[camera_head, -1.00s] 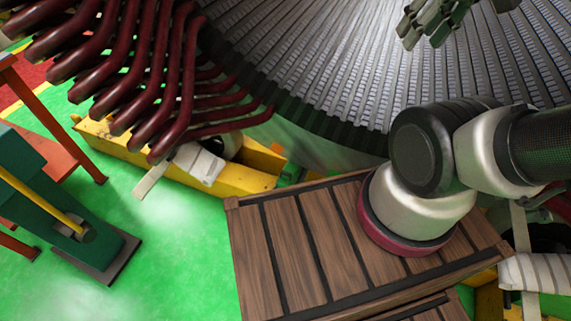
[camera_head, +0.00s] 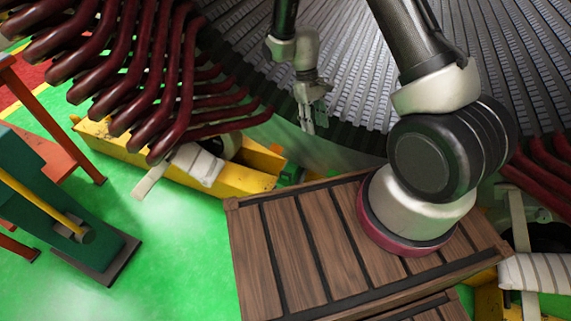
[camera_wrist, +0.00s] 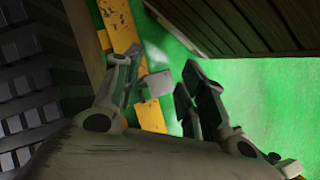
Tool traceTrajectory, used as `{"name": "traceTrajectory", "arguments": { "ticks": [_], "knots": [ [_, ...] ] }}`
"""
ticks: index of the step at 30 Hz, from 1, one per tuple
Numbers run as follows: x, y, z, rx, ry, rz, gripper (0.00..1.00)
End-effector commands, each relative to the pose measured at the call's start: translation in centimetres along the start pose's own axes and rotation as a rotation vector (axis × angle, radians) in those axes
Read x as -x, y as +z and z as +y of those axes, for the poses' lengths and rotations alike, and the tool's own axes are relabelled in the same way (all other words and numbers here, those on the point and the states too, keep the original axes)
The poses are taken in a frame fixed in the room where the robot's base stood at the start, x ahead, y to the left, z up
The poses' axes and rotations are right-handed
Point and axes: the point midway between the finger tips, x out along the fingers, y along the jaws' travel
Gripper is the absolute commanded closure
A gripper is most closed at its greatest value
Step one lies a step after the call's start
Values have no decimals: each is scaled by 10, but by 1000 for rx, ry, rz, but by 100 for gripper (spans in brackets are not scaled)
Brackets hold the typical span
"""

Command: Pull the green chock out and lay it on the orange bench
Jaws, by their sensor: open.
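My gripper (camera_head: 312,120) hangs in front of the stator's lower rim in the head view, above and beyond the wooden platform. In the wrist view its two fingers (camera_wrist: 160,90) are apart, with nothing held between them. A small green piece (camera_head: 291,173) shows at the right end of the yellow beam, below and left of the gripper; I cannot tell whether it is the green chock. The orange bench (camera_head: 20,92) stands at the left edge, only partly in view.
The wooden platform (camera_head: 262,245) under my arm fills the lower middle. Dark red winding bars (camera_head: 165,90) jut out at upper left. The yellow beam (camera_head: 240,178) lies below the stator (camera_head: 350,75). A dark green machine (camera_head: 45,190) stands at left. Green floor between is open.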

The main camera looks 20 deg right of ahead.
Motion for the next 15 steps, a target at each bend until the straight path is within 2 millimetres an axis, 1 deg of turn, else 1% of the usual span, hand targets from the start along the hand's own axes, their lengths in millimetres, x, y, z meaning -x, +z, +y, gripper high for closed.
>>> {"name": "traceTrajectory", "arguments": {
  "ticks": [1,2,3,5,6,8,9,11,12,13,15],
  "knots": [
    [-34,-17,-3,30,2,-21,59],
    [-54,-28,-4,50,4,-25,59],
    [-80,-41,-5,77,7,-28,59],
    [-121,-61,-8,122,12,-25,59],
    [-149,-74,-9,153,16,-19,59],
    [-189,-94,-10,202,24,3,59],
    [-214,-108,-10,237,31,26,59],
    [-245,-133,-11,295,46,78,59],
    [-259,-153,-10,335,61,128,59],
    [-264,-168,-9,364,74,168,59],
    [-262,-200,-7,423,105,257,59]
  ]
}}
